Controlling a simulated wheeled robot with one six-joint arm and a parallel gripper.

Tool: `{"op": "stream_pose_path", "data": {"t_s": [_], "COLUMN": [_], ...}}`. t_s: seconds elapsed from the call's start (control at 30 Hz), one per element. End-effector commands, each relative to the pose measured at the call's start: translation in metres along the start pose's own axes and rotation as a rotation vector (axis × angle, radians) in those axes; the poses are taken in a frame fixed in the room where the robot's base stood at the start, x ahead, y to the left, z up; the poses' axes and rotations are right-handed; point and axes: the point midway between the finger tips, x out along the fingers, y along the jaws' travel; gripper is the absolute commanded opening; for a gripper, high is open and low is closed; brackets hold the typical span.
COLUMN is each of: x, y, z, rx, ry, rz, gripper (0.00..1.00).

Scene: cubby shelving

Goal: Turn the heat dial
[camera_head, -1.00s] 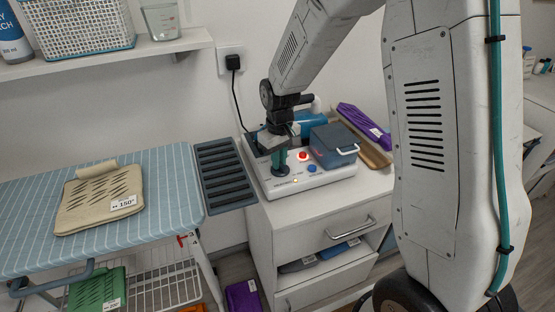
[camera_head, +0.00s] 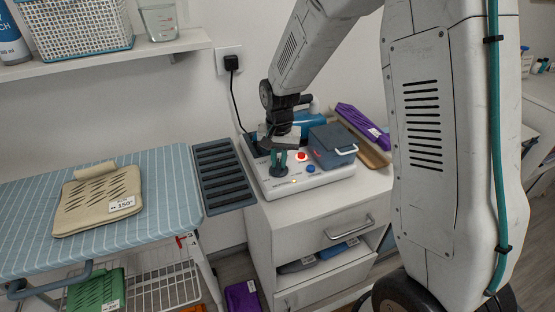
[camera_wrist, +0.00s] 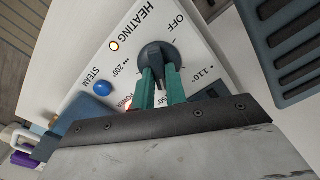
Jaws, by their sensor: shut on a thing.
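The heat dial (camera_wrist: 157,57) is a black round knob on the white control panel of the iron's base station (camera_head: 315,180). Labels OFF, 110°, 200° and HEATING are printed around it, and one label is partly covered. In the head view the dial (camera_head: 278,171) sits at the front left of the station. My gripper (camera_head: 279,157) points down over it. In the wrist view the teal fingers of my gripper (camera_wrist: 160,78) are shut on the dial, one on each side. Which label the dial points to is hard to tell.
A small lamp (camera_wrist: 114,46) glows by HEATING. A blue steam button (camera_wrist: 103,88) and a red power button (camera_head: 302,156) are close to the dial. The blue-grey iron tank (camera_head: 333,146) stands right of it. The ironing board (camera_head: 160,170) is at the left.

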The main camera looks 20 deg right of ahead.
Motion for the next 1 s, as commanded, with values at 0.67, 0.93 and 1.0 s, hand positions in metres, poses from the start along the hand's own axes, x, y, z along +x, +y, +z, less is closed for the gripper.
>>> {"op": "stream_pose_path", "data": {"t_s": [0.67, 0.93, 1.0], "x": [0.0004, 0.0003, 0.0003], "y": [0.0005, 0.0006, 0.0007], "z": [0.0016, 0.001, 0.0007], "rx": [0.091, 0.091, 0.091], "ry": [-0.004, -0.003, -0.002], "rz": [0.002, 0.001, 0.001], "gripper": [0.0, 0.35, 0.35]}}
